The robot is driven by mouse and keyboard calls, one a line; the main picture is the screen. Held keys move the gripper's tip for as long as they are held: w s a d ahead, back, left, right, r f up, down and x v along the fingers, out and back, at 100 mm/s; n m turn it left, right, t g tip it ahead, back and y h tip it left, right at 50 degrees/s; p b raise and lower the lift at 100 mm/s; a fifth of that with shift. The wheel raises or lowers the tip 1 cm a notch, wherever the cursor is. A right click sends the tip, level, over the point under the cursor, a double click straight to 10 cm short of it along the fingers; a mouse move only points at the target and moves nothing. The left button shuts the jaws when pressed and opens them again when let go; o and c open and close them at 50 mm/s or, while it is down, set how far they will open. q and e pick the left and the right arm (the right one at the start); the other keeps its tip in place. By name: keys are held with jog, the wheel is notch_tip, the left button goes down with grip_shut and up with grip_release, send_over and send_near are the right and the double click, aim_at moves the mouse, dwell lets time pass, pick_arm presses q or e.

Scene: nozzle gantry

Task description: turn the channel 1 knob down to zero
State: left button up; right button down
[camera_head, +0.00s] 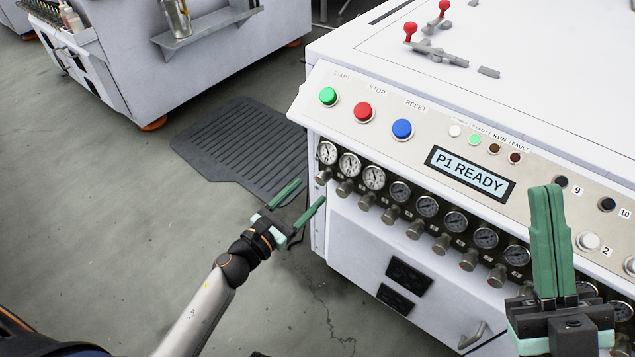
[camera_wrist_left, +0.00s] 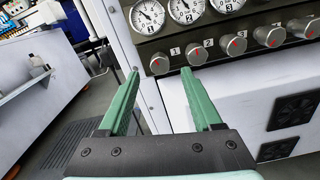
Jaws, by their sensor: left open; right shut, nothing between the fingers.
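The channel 1 knob (camera_wrist_left: 159,63) is a small round metal knob with a red pointer mark, at the left end of the knob row. It also shows in the head view (camera_head: 323,176) under the first gauge (camera_head: 327,152). My left gripper (camera_head: 312,190) is open, with green fingers pointing toward the panel. In the left wrist view its fingertips (camera_wrist_left: 160,71) appear on either side of the channel 1 knob. The fingers look empty and short of the knob; the exact gap is unclear. My right gripper (camera_head: 546,190) is shut and empty, pointing up in front of the panel's right part.
The channel 2 knob (camera_wrist_left: 196,54) sits close to the right. The sloped panel above carries green (camera_head: 328,96), red (camera_head: 363,112) and blue (camera_head: 402,129) buttons and a display (camera_head: 470,174) reading "P1 READY". Floor left of the cabinet is open, with a dark mat (camera_head: 245,145).

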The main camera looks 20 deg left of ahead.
aim_at(320, 182)
pick_arm(q)
jog(key=shift+x, duration=2.4)
grip_shut()
